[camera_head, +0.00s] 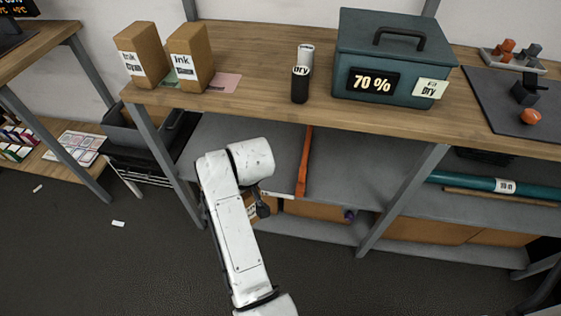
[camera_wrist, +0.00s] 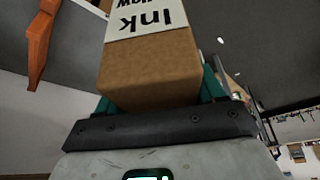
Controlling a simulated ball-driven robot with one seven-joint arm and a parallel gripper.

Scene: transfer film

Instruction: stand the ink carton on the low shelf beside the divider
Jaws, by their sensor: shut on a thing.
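My gripper (camera_wrist: 158,92) is shut on a brown ink carton (camera_wrist: 150,68), whose white label reads upside down in the wrist view as "Ink" with a partly cut-off word ending in "llow". Teal fingers show on both sides of it. In the head view my white arm hides most of the gripper and carton, in front of the low shelf (camera_head: 360,172). The orange divider (camera_head: 304,162) stands on this grey shelf, right of my arm; it also shows upper left in the wrist view (camera_wrist: 40,42), apart from the carton. Whether the carton touches the shelf is hidden.
Two other ink cartons (camera_head: 190,58) stand on the wooden bench top (camera_head: 260,105) above. A teal dryer box (camera_head: 390,60) and a black cylinder (camera_head: 300,86) stand there too. A grey leg (camera_head: 403,195) bounds the bay at right. Brown boxes (camera_head: 318,209) lie below.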

